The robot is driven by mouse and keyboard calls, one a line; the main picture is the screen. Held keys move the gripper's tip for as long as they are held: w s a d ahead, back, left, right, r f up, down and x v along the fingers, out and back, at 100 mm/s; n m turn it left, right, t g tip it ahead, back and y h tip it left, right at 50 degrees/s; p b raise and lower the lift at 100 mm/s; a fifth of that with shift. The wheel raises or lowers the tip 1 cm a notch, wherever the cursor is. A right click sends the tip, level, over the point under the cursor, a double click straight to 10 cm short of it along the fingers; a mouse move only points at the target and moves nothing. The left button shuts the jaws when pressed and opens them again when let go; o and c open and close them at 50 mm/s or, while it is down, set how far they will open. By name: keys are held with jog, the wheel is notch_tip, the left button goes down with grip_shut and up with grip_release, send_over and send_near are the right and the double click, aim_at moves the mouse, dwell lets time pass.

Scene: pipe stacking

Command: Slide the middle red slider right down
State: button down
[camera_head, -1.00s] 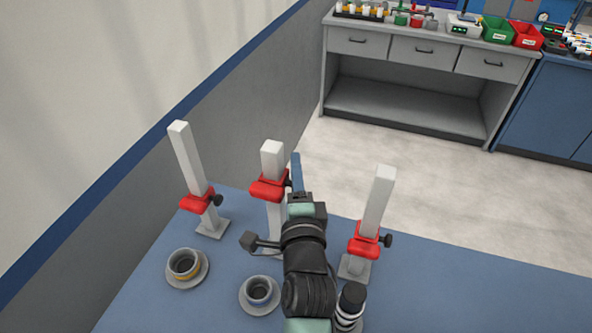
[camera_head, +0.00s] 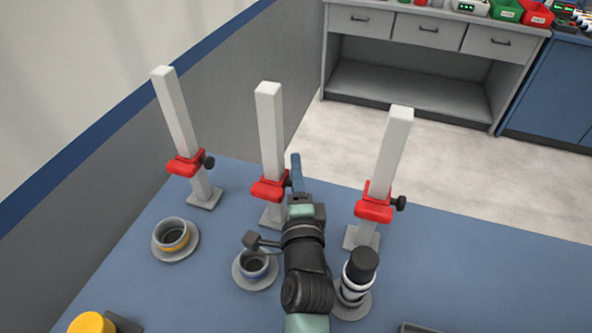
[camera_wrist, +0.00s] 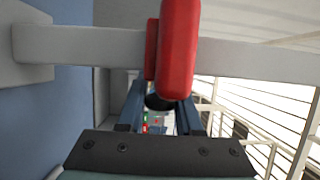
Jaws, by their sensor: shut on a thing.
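The middle red slider (camera_head: 270,188) is on the middle white post (camera_head: 269,130), low on it, with a short stretch of post and the base plate below. In the wrist view the red slider (camera_wrist: 178,50) is large and close, and the post (camera_wrist: 90,45) runs sideways across the picture. My gripper (camera_wrist: 160,110) has its blue fingers on either side of the slider's black knob (camera_wrist: 158,102), shut on it. In the head view my gripper (camera_head: 296,175) is just right of the slider, and my arm hides part of the post's base.
Left (camera_head: 186,162) and right (camera_head: 375,207) red sliders sit on their own posts. Several round stands with rings (camera_head: 174,238) are in front on the blue table (camera_head: 470,270). A yellow cylinder (camera_head: 92,323) is at the bottom left. Table right of the right post is mostly clear.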

jog(key=shift+f, duration=0.6)
jog(key=c, duration=0.7)
grip_release()
jog(key=shift+o, duration=0.5)
jog(key=shift+r, duration=0.25)
jog(key=shift+s, duration=0.1)
jog(key=s+d+b, duration=0.1)
jog(key=s, duration=1.1)
jog(key=shift+s, duration=0.4)
